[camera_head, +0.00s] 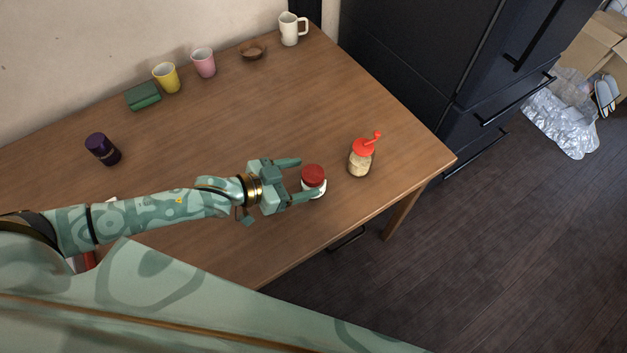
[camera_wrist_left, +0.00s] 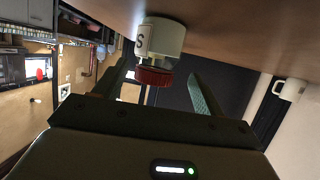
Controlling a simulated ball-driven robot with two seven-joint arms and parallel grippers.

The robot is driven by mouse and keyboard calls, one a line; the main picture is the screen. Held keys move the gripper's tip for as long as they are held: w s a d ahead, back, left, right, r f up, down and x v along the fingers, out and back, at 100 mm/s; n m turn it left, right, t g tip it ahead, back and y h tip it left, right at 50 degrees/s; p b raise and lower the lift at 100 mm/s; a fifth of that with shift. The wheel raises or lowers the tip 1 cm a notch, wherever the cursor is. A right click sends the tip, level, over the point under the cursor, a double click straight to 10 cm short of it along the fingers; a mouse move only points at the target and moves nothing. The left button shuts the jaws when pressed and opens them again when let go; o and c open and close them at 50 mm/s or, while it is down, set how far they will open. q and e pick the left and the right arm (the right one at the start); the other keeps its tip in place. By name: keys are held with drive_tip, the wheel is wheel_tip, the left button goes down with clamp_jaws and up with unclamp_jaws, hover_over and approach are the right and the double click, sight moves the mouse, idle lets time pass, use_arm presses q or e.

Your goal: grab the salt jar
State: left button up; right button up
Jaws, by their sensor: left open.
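The salt jar (camera_head: 314,182) is a small white jar with a dark red lid, standing on the wooden table near its front edge. In the left wrist view the jar (camera_wrist_left: 163,37) appears upside down, with a letter S on a label. My left gripper (camera_head: 304,179) is open, with one finger on the far side of the jar and one on the near side. In the left wrist view the jar lies ahead of the gap between the fingers. I cannot tell whether either finger touches it. My right gripper does not show.
A jar with a red lid and spoon handle (camera_head: 361,159) stands right of the salt jar. A dark purple jar (camera_head: 102,149), green box (camera_head: 143,96), yellow cup (camera_head: 166,78), pink cup (camera_head: 203,63), brown bowl (camera_head: 252,51) and white mug (camera_head: 290,30) stand farther back. The table's middle is clear.

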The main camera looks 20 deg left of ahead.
sight(320, 173)
use_arm(q)
drive_tip(key=x, duration=0.1)
drive_tip(key=b+x, duration=0.1)
drive_tip(key=x, duration=0.3)
drive_tip(key=shift+d+r+b, duration=0.3)
drive_tip(key=shift+r+b, duration=0.05)
drive_tip(key=shift+b, duration=0.05)
drive_tip(key=shift+r, duration=0.1)
drive_tip(key=c, duration=1)
drive_tip(key=shift+r, duration=0.1)
